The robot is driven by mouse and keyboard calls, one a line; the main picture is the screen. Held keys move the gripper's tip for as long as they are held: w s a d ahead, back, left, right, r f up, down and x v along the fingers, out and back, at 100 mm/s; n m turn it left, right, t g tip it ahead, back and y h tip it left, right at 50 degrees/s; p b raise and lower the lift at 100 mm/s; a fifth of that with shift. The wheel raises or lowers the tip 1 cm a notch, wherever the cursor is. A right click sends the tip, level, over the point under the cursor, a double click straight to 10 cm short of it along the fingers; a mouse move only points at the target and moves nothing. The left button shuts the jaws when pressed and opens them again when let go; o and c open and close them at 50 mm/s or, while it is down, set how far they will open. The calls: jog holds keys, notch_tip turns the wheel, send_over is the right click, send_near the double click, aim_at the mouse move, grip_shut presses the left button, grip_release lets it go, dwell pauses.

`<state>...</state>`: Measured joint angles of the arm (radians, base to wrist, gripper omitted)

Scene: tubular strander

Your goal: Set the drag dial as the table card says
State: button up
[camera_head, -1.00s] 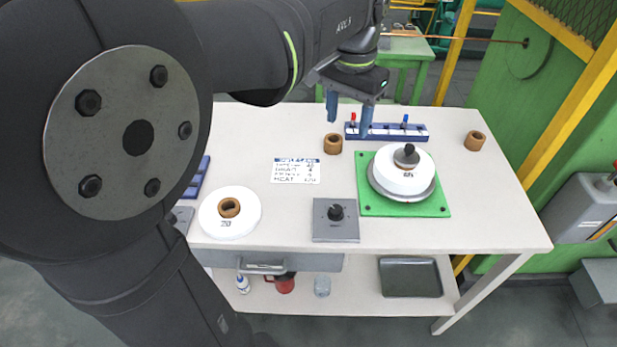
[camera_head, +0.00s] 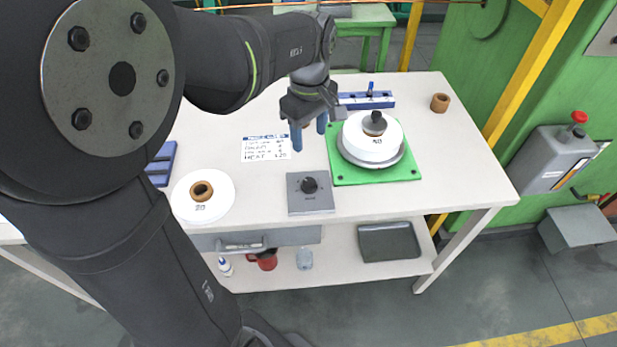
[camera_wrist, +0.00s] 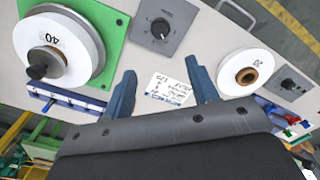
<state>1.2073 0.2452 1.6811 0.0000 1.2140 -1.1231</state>
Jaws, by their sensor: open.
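A black dial knob (camera_head: 310,186) sits on a grey square plate at the table's front edge; the wrist view shows it with a pointer and scale marks (camera_wrist: 160,30), too small to read. A second black knob (camera_wrist: 288,84) on a grey plate shows in the wrist view beside the white disc marked 20. Which one is the drag dial I cannot tell. The white table card (camera_head: 266,149) lies flat left of the gripper; its lines are mostly too blurred to read. My gripper (camera_head: 309,135) is open and empty above the table, behind the first dial.
A green plate (camera_head: 400,173) right of the dial bears a white spool (camera_head: 357,145) with a dark knob on top. A white disc (camera_head: 222,205) with a brown core lies left. A blue rack (camera_head: 378,99) and brown ring (camera_head: 440,102) stand at the back.

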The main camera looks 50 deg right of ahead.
aim_at(309, 182)
notch_tip(309, 182, down, 16)
dwell(0.4)
jog(key=c, duration=1)
